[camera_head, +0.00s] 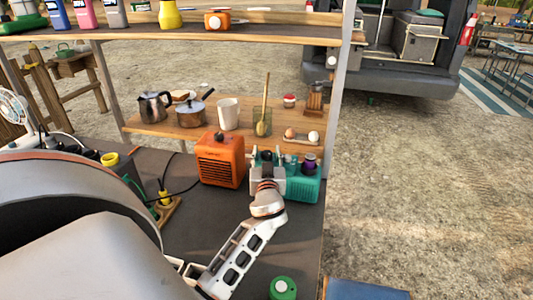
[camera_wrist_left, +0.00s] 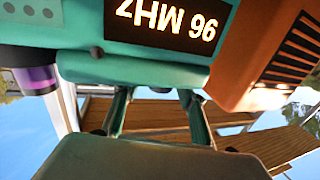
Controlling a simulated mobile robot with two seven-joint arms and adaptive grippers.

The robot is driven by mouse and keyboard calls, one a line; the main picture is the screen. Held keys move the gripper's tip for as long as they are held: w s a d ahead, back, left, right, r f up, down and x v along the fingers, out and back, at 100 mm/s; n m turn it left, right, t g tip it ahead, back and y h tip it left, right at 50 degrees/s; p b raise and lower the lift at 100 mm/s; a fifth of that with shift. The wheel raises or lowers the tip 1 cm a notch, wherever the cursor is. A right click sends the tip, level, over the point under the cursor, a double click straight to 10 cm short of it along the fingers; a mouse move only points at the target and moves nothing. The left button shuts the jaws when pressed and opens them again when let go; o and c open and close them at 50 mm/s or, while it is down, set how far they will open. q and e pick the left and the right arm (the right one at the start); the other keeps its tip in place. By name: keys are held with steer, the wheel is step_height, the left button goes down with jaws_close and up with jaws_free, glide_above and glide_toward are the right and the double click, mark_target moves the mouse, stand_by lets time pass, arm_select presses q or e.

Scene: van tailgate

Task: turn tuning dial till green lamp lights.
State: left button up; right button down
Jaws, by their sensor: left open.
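The teal radio (camera_head: 303,188) stands on the dark tabletop. Its purple dial (camera_head: 309,160) rises from the top at the right. The radio fills the upper part of the left wrist view (camera_wrist_left: 150,68), upside down; its lit display (camera_wrist_left: 165,24) reads 96 MHz. The dial (camera_wrist_left: 38,80) is at the left edge there. My left gripper (camera_head: 267,158) is open over the radio's top, left of the dial and apart from it. Its spread fingers (camera_wrist_left: 156,95) have nothing between them. I cannot make out a lit green lamp. My right gripper is not in view.
An orange heater (camera_head: 221,160) stands close to the left of the radio. Behind are a kettle (camera_head: 154,107), pot (camera_head: 191,115), white mug (camera_head: 228,114) and eggs on a wooden shelf. A green round item (camera_head: 283,288) sits near the front. Open ground lies right.

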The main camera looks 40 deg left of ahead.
arm_select(q)
steer(key=c, duration=1.2)
steer(key=shift+o, duration=0.2)
steer(key=m+t+h+p, duration=0.1)
steer(key=m+t+h, duration=0.1)
steer(key=shift+r+h+p, duration=0.15)
steer(key=shift+h+p, duration=0.15)
steer(key=shift+m+t+h+p, duration=0.4)
steer(key=shift+m+h+p, duration=0.25)
steer(key=shift+h, duration=0.45)
steer(key=shift+m+t, duration=0.25)
steer(key=shift+t, duration=0.05)
steer(key=shift+f, duration=0.2)
